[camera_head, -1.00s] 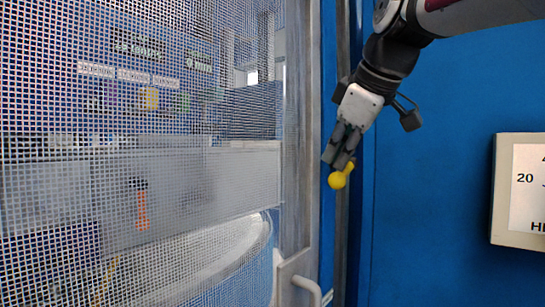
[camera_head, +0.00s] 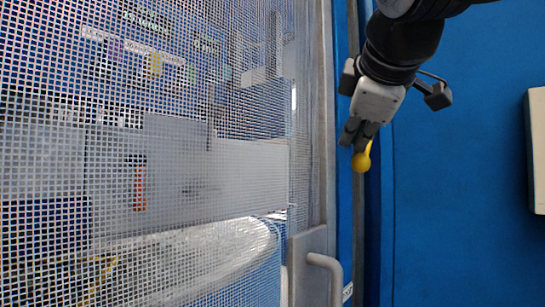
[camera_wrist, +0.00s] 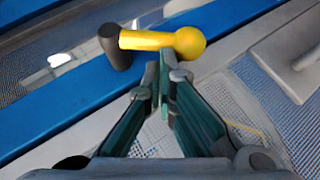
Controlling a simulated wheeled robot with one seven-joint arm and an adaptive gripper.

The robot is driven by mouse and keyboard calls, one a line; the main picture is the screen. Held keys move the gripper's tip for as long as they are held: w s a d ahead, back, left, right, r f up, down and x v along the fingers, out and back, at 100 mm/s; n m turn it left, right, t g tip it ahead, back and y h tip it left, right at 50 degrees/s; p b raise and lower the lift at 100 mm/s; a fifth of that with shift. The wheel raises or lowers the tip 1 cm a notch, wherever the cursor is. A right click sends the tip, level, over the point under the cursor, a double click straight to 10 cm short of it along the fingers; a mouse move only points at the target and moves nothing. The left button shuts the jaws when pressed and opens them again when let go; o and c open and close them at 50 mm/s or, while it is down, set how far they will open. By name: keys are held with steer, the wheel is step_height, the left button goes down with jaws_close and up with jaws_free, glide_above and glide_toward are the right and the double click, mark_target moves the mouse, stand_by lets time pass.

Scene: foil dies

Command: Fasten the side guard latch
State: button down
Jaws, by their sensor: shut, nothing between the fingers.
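The side guard latch is a yellow lever with a ball knob (camera_wrist: 150,40) on a dark round pivot (camera_wrist: 114,48). In the wrist view it lies crosswise just beyond my fingertips. In the head view its yellow knob (camera_head: 361,163) shows just below my gripper (camera_head: 357,140), beside the guard's frame. My gripper, also in the wrist view (camera_wrist: 165,75), is shut with nothing in it, its tips close to the lever. I cannot tell whether they touch it. The pivot is hidden in the head view. The mesh side guard (camera_head: 150,170) stands to the left.
A grey door handle (camera_head: 325,275) sticks out from the guard's lower right. A blue wall (camera_head: 460,220) is on the right, with a pale sign (camera_head: 538,150) at its edge. The space in front of the wall below my arm is clear.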

mark_target(362, 157)
steer(key=f+n+t+b, duration=0.1)
steer(key=b, duration=0.2)
steer(key=f+t+h+b, duration=0.1)
steer(key=b, duration=0.3)
steer(key=w+d+f+n+t+b, duration=0.1)
steer(key=t+b, duration=0.1)
steer(key=b, duration=0.1)
steer(key=shift+f+n+h, duration=0.25)
steer(key=shift+n+h, duration=0.05)
steer(key=shift+h, duration=0.1)
steer(key=shift+w+b, duration=0.1)
steer(key=shift+b, duration=0.6)
steer(key=shift+w+d+f+b, duration=0.1)
steer(key=shift+d+f+b, duration=0.1)
steer(key=shift+b, duration=0.1)
steer(key=shift+r, duration=0.1)
